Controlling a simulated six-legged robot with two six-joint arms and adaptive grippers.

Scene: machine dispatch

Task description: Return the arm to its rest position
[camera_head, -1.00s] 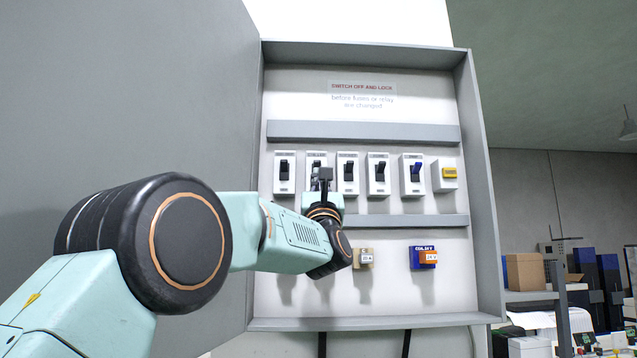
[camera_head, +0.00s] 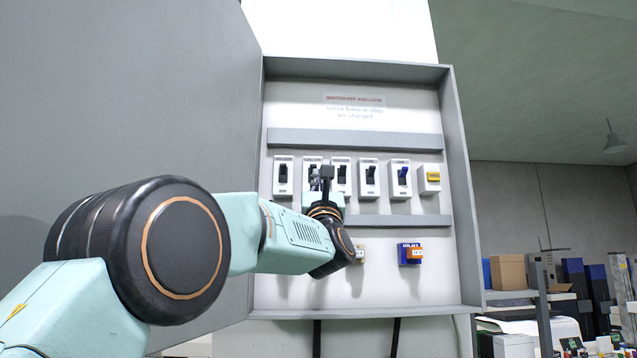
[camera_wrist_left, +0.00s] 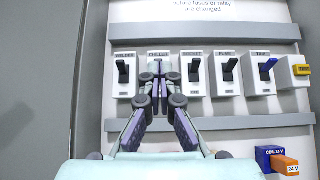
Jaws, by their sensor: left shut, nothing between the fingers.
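My left arm reaches from the left across the open electrical cabinet (camera_head: 350,306) in the head view. Its left gripper (camera_head: 326,172) is up in front of the row of breaker switches, over the second switch from the left. In the left wrist view the gripper (camera_wrist_left: 155,84) has its fingers together with nothing between them. It covers part of the switch labelled CHILLER (camera_wrist_left: 158,51). I cannot tell whether the fingertips touch the switch. My right gripper is in neither view.
The cabinet door (camera_head: 120,90) stands open at the left, close beside my arm. A blue relay block with an orange part (camera_head: 411,254) sits below the switches. A yellow-fronted unit (camera_head: 430,180) ends the row. Shelving with a cardboard box (camera_head: 507,271) stands at the right.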

